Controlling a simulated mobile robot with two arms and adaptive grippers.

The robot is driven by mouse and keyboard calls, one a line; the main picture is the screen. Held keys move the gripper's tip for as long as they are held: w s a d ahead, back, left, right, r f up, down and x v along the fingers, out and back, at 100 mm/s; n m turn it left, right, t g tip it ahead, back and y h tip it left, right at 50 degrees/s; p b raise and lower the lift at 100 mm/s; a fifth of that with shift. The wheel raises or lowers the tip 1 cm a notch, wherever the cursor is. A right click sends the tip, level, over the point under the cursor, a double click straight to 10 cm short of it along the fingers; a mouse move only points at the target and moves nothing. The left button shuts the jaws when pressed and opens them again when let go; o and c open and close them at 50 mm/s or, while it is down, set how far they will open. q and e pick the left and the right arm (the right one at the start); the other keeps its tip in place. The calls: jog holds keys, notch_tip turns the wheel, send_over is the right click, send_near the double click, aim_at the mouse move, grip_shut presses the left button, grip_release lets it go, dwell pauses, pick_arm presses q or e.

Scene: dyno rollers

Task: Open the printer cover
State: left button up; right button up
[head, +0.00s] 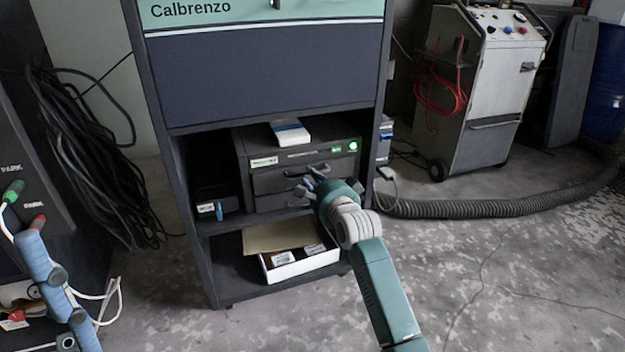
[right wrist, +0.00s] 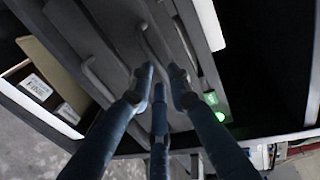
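The printer (head: 253,175) is a dark box on the middle shelf of the cabinet, with a lit green button and bar handles on its front. Its front also shows in the right wrist view (right wrist: 125,45), seen turned, with the green light at lower right. My right gripper (head: 312,184) is in front of the printer's right half, at a handle. In the right wrist view its three fingers (right wrist: 160,80) are apart, with the end of a bar handle (right wrist: 152,45) close between the tips. I cannot tell whether they touch it.
A white box with a blue band (head: 290,131) lies on the printer. An open carton (head: 300,262) with small boxes is on the shelf below. A grey wheeled machine (head: 490,85) and a black hose (head: 480,208) are to the right. Cables (head: 90,160) hang at left.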

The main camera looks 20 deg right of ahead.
grip_shut()
jog(key=shift+s+f, duration=0.1)
jog(key=shift+f, duration=0.05)
